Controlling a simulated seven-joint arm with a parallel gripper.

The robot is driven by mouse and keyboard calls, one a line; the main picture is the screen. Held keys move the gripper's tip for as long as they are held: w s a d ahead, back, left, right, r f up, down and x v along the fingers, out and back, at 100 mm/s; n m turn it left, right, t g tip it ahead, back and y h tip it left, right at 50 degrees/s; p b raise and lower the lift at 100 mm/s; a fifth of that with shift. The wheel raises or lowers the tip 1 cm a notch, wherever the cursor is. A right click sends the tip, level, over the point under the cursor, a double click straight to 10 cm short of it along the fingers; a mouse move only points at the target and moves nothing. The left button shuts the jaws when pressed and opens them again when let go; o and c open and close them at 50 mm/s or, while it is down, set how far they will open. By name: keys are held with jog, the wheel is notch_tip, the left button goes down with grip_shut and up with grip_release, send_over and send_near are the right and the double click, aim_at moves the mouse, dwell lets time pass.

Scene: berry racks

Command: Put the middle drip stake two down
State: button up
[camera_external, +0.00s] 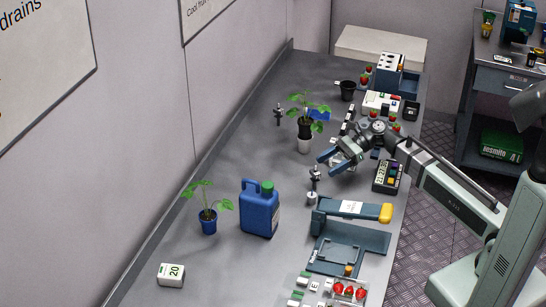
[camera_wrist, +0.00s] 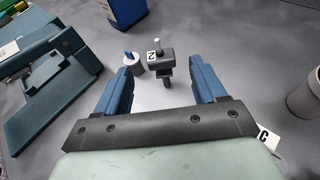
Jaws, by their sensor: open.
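A small dark grey clamp-like piece with a "2" label (camera_wrist: 160,62) and an upright pin stands ahead of my gripper in the wrist view. It appears in the external view (camera_external: 315,174), just in front of the fingers. My gripper (camera_external: 331,163) is open and empty, low over the table. Its blue fingers (camera_wrist: 163,78) point toward the piece, which lines up with the gap between them. A short pale cylinder with a blue tip (camera_wrist: 132,64) is left of the piece. A similar dark piece (camera_external: 278,115) stands farther back. I cannot tell which one is the middle drip stake.
A blue jug (camera_external: 260,210) and a blue press-like device (camera_external: 350,238) stand nearby. A pale pot (camera_wrist: 304,98) is on the right in the wrist view. A card marked "C" (camera_wrist: 268,137) lies by my gripper. Potted plants (camera_external: 208,220) stand along the table.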

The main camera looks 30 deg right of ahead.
aim_at(317, 171)
jog(key=shift+x, duration=3.8)
jog(key=shift+r, duration=0.1)
jog(key=c, duration=1.1)
jog(key=shift+r, duration=5.05)
